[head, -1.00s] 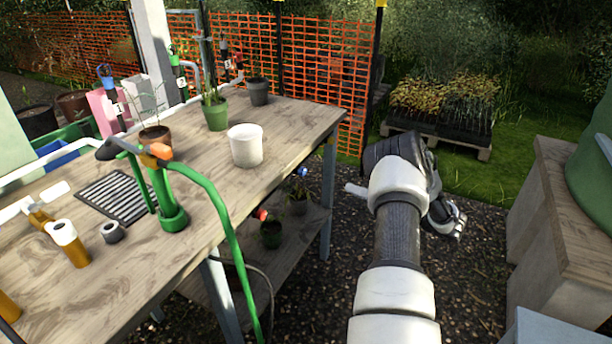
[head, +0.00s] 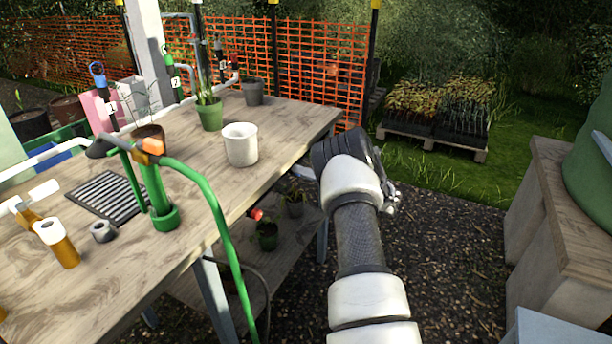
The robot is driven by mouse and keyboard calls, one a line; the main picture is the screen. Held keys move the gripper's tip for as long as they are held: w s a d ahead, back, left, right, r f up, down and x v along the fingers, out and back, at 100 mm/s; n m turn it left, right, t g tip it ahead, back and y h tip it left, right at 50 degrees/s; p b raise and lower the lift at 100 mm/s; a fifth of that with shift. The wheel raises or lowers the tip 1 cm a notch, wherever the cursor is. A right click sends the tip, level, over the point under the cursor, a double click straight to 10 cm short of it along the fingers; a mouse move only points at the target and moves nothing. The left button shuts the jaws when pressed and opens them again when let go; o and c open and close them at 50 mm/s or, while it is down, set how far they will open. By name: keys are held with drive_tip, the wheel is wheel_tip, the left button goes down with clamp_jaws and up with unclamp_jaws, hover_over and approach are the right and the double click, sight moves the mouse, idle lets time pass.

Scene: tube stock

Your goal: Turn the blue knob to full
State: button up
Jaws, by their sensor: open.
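A blue knob (head: 97,70) tops an upright dark fitting with a white tag marked 1, at the far left behind the bench. It looks like a loop-shaped handle; its setting cannot be read from here. My gripper (head: 391,202) is right of the bench, over the gravel and far from the blue knob. It is mostly hidden behind my wrist, and nothing shows in it. A green knob (head: 168,60) tagged 2 stands right of the blue one, with a third tagged fitting (head: 221,64) further right.
The wooden bench (head: 190,237) carries a white pot (head: 240,146), a green pot (head: 209,114), a brown pot (head: 149,136) and a green hose stand (head: 162,198) with a trailing hose. Orange netting (head: 320,75) stands behind. Gravel (head: 455,235) is clear at right.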

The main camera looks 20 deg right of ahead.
drive_tip(key=shift+c, duration=0.5)
drive_tip(key=c, duration=1)
drive_tip(key=shift+o, duration=0.2)
